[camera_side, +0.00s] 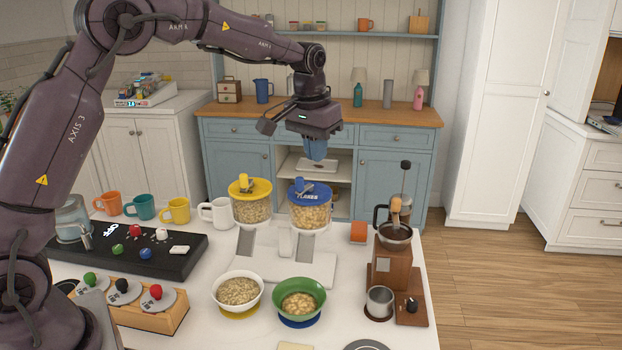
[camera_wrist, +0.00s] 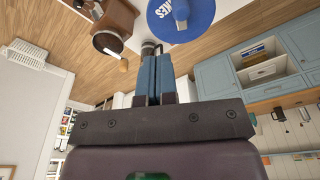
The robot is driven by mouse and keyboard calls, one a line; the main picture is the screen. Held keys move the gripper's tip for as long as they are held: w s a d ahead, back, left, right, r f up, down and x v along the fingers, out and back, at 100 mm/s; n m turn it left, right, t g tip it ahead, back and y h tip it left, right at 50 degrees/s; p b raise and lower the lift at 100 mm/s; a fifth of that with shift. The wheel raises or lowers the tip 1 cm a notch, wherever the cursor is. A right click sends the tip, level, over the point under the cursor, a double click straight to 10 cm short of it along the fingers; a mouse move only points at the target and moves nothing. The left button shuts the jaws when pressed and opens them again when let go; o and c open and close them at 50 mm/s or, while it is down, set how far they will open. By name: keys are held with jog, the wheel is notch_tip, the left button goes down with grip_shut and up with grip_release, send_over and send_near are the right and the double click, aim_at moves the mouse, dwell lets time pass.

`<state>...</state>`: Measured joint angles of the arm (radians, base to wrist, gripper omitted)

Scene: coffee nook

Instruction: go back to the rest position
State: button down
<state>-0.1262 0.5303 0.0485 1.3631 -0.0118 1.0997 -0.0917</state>
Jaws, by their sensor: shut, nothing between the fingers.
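My gripper (camera_side: 316,149) is in the air above the blue-lidded flakes dispenser (camera_side: 311,207), pointing down. Its blue fingers are together with nothing between them. There is a clear gap between the fingertips and the lid in the side view. In the wrist view my gripper (camera_wrist: 154,58) shows shut, with the blue lid (camera_wrist: 183,14) beyond the fingertips at the top. A yellow-lidded dispenser (camera_side: 250,205) stands just left of the blue one.
A white bowl (camera_side: 238,303) and a green bowl (camera_side: 316,308) hold cereal in front of the dispensers. A wooden coffee grinder (camera_side: 394,262) stands at the right. Several mugs, including a white mug (camera_side: 217,212), line the left back. The air around my gripper is free.

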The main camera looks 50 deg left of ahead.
jog(key=shift+s+d+f+g, duration=0.2)
jog(key=shift+s+f+g, duration=0.1)
jog(key=shift+s+f, duration=0.65)
jog(key=s+d+r+m+t, duration=0.1)
jog(key=s+d+r, duration=0.1)
jog(key=s, duration=0.7)
jog(key=s+d+r+m+t, duration=0.1)
jog(key=s+d+r+t, duration=0.1)
jog(key=s, duration=0.7)
jog(key=s+d+r+m+t, duration=0.1)
jog(key=s+d+r, duration=0.2)
jog(key=s, duration=0.6)
jog(key=shift+d+r, duration=0.15)
jog(key=shift+d, duration=0.2)
jog(key=shift+s, duration=0.1)
